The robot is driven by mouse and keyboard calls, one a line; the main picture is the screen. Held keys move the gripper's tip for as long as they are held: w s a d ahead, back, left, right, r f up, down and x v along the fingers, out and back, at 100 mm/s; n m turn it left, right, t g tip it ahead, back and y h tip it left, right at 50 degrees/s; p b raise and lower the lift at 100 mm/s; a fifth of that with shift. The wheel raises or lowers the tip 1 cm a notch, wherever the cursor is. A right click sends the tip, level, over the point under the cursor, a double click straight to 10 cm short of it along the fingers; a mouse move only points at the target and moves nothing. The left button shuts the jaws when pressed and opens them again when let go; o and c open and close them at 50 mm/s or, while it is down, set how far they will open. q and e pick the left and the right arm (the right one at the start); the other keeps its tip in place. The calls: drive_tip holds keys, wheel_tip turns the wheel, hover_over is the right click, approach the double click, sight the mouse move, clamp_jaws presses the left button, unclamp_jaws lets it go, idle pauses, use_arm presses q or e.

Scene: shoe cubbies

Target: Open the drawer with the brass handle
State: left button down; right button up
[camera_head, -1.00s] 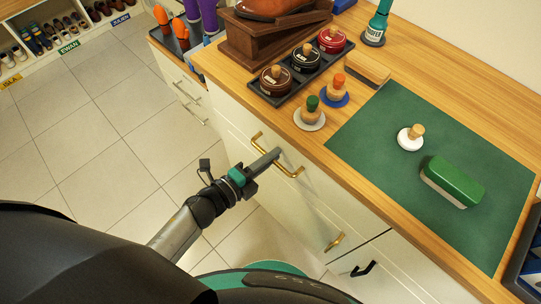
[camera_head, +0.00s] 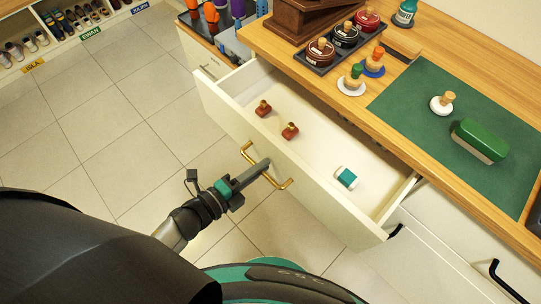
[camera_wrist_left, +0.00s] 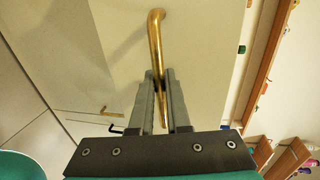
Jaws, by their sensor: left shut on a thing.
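The drawer (camera_head: 325,208) is pulled well out of the cabinet, and its inside is visible. The brass handle (camera_head: 283,184) is a bar on its front. My left gripper (camera_head: 262,168) is shut on the middle of this handle. In the left wrist view the brass handle (camera_wrist_left: 155,40) runs between the two fingers (camera_wrist_left: 161,85) of the left gripper, against the pale drawer front (camera_wrist_left: 110,65). My right gripper is in neither view.
Inside the drawer lie two red-brown pieces with knobs (camera_head: 290,131) and a teal-and-white block (camera_head: 347,177). The wooden counter (camera_head: 425,45) above holds tins, a green mat (camera_head: 410,100) and a green brush (camera_head: 480,140). Tiled floor (camera_head: 100,150) is free at the left.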

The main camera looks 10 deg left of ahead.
use_arm(q)
drive_tip(key=f+v, duration=0.1)
drive_tip(key=v, duration=0.7)
drive_tip(key=shift+f, duration=0.3)
drive_tip(key=c, duration=1.2)
unclamp_jaws()
drive_tip(key=shift+s+a, duration=0.1)
drive_tip(key=shift+o, duration=0.2)
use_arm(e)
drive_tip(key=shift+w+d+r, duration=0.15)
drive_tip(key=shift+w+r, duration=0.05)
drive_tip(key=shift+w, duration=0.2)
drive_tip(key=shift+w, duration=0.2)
use_arm(q)
drive_tip(key=p+v, duration=0.1)
drive_tip(key=v, duration=1.4)
drive_tip(key=shift+s+p, duration=0.15)
drive_tip(key=shift+p, duration=0.15)
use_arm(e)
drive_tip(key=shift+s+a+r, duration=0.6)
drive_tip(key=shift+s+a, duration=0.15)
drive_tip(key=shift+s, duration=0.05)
